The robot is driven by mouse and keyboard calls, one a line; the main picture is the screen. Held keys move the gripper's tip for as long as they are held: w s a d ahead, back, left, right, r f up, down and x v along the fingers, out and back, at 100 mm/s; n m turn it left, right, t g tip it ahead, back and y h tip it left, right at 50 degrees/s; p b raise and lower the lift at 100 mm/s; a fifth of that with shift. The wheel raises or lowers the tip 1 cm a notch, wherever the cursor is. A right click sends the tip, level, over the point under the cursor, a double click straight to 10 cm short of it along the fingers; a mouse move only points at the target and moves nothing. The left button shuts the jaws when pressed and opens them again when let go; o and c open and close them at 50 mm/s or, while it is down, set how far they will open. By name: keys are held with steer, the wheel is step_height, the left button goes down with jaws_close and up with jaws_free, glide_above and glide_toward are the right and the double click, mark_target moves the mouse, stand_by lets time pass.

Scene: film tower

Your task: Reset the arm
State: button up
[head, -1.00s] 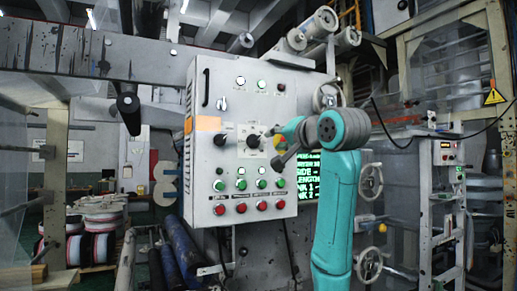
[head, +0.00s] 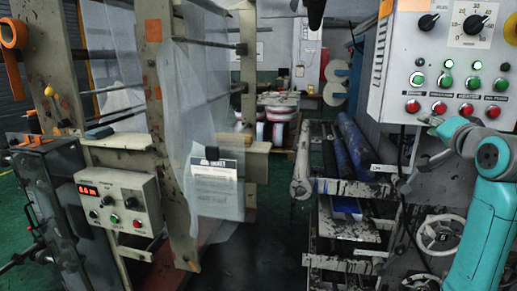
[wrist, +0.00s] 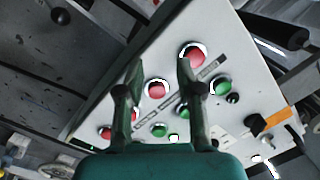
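My teal arm stands at the right of the head view, bent in front of the control panel (head: 400,85). My gripper (head: 430,122) is just below the panel's row of red buttons in that view, small and partly hidden by its own wrist. In the wrist view my gripper (wrist: 158,68) has two dark fingers spread apart with nothing between them. Red and green buttons of the panel show beyond the fingers. I cannot tell how far the fingertips are from the panel face.
A smaller control box (head: 120,207) with a red display is at the left, beside a frame with hanging clear film (head: 210,125). Blue rolls (head: 362,150) lie on a rack in the middle. Dark green floor (head: 265,250) is clear at centre.

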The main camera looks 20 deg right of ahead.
steer(key=w+a+f+n, duration=0.1)
steer(key=a+f, duration=0.3)
steer(key=f, duration=0.4)
steer(key=w+a+f+y, duration=0.1)
steer(key=a+f, duration=0.2)
steer(key=f, duration=0.6)
steer(key=w+a+f+n, duration=0.1)
steer(key=a+f, duration=0.3)
steer(key=f, duration=0.4)
steer(key=s+a+f+n+y, duration=0.1)
steer(key=s+a+f, duration=0.4)
steer(key=a+f, duration=0.3)
steer(key=s+a+f+n+y, duration=0.1)
steer(key=s+a+f+n, duration=0.1)
steer(key=s+a+f, duration=0.5)
steer(key=s+a+f+n+y, duration=0.2)
steer(key=s+a+f+n, duration=0.2)
steer(key=s+a+f, duration=0.8)
steer(key=s+a+r+n+y, duration=0.1)
steer(key=s+a+r+n, duration=0.1)
steer(key=s, duration=0.8)
steer(key=s+a+r+n+g+y, duration=0.1)
steer(key=s+a+r+n, duration=0.1)
steer(key=s, duration=0.8)
steer(key=shift+r+n, duration=0.2)
steer(key=shift+n, duration=0.3)
steer(key=shift+s, duration=0.1)
